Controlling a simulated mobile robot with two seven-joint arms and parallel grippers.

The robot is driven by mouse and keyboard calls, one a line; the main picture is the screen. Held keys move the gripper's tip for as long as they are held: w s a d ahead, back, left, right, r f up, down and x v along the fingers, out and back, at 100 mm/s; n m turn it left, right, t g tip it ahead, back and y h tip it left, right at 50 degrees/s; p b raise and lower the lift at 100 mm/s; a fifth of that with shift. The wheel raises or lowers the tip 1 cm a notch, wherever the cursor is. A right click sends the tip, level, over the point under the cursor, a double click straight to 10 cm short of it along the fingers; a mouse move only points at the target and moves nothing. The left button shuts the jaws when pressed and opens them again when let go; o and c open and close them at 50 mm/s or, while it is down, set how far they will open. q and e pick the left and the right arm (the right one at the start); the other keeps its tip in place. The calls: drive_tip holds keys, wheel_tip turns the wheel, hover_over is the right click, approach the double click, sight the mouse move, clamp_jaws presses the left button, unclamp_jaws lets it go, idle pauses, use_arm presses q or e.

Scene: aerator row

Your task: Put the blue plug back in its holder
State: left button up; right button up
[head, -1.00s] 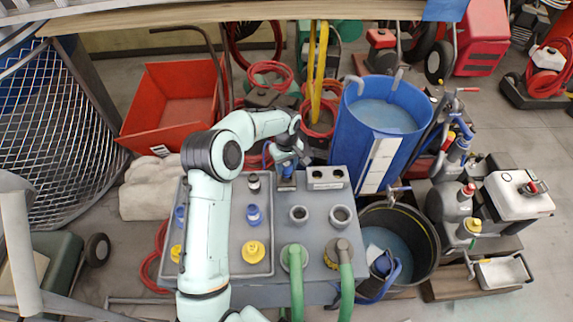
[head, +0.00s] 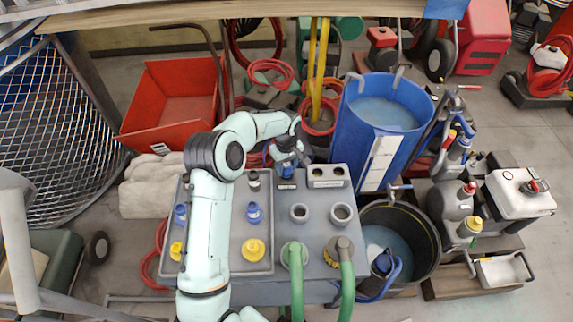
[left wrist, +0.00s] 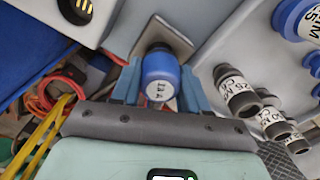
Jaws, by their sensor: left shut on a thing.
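My left gripper (head: 287,168) is at the back edge of the grey bench, shut on a blue plug. In the left wrist view the blue plug (left wrist: 160,76) sits between the two blue fingers, with a white label facing the camera. A square brownish-grey plate (left wrist: 165,36) lies just beyond the plug in that view. I cannot tell whether the plug touches it. A grey block with two dark holes (head: 327,177) stands right of the gripper. The blue plug is mostly hidden by the gripper in the head view. My right gripper is not in view.
A grey tray (head: 228,262) left of the gripper holds blue plugs (head: 254,213), yellow plugs (head: 253,250) and a dark grey one. Two grey round sockets (head: 342,215) and two green hoses (head: 346,285) are on the bench. A blue barrel (head: 380,120) stands behind it.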

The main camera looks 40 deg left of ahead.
use_arm(q)
drive_tip(key=shift+f+b, duration=0.45)
drive_tip(key=shift+f, duration=0.9)
drive_tip(key=o, duration=1.2)
drive_tip(key=shift+r, duration=0.1)
wheel_tip(320, 180, up, 12)
drive_tip(key=shift+p, duration=0.3)
drive_tip(key=shift+r, duration=0.6)
